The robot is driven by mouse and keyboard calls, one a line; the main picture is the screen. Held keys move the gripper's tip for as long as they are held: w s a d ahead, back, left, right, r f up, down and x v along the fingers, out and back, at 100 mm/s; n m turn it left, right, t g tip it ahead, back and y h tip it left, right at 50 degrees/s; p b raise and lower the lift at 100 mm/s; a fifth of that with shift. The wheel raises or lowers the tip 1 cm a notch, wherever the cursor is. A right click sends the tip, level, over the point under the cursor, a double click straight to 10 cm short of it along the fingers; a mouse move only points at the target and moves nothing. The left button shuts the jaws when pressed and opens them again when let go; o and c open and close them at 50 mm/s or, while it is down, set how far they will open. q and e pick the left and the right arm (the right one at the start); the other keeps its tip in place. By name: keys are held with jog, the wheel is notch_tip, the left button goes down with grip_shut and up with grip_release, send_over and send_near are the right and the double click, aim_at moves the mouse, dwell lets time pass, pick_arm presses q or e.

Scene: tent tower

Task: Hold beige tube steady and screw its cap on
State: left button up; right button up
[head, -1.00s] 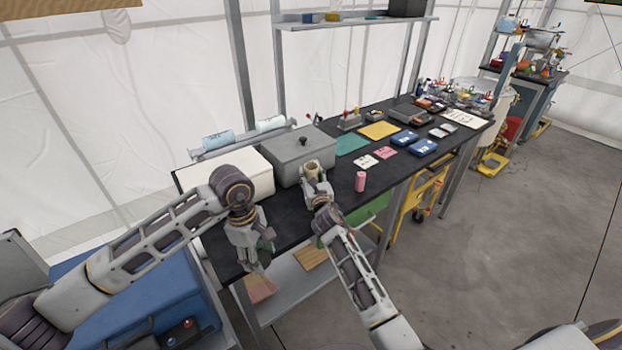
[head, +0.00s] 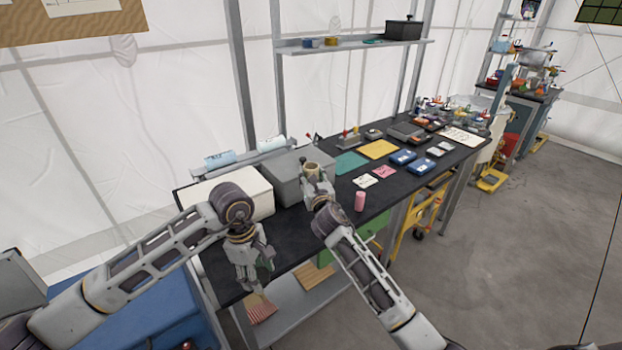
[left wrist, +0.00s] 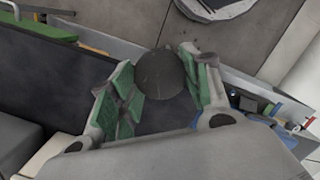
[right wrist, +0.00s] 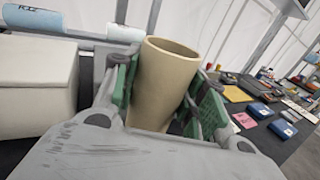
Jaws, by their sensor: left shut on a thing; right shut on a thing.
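The beige tube (head: 312,169) is upright in my right gripper (head: 317,183), above the black bench beside the grey box. In the right wrist view the tube (right wrist: 162,85) stands between the green finger pads, its open top facing up with no cap on it. My left gripper (head: 258,270) is near the bench's front edge, lower left of the tube and apart from it. In the left wrist view a dark round cap (left wrist: 160,74) is between its green pads. The cap is not clear in the head view.
A white box (head: 228,191) and a grey lidded box (head: 290,168) stand on the bench behind the grippers. A pink cylinder (head: 360,201) stands right of my right gripper. Cards and blue boxes (head: 403,157) lie further right.

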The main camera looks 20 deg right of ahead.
dwell(0.3)
jog(key=o, duration=0.4)
grip_shut()
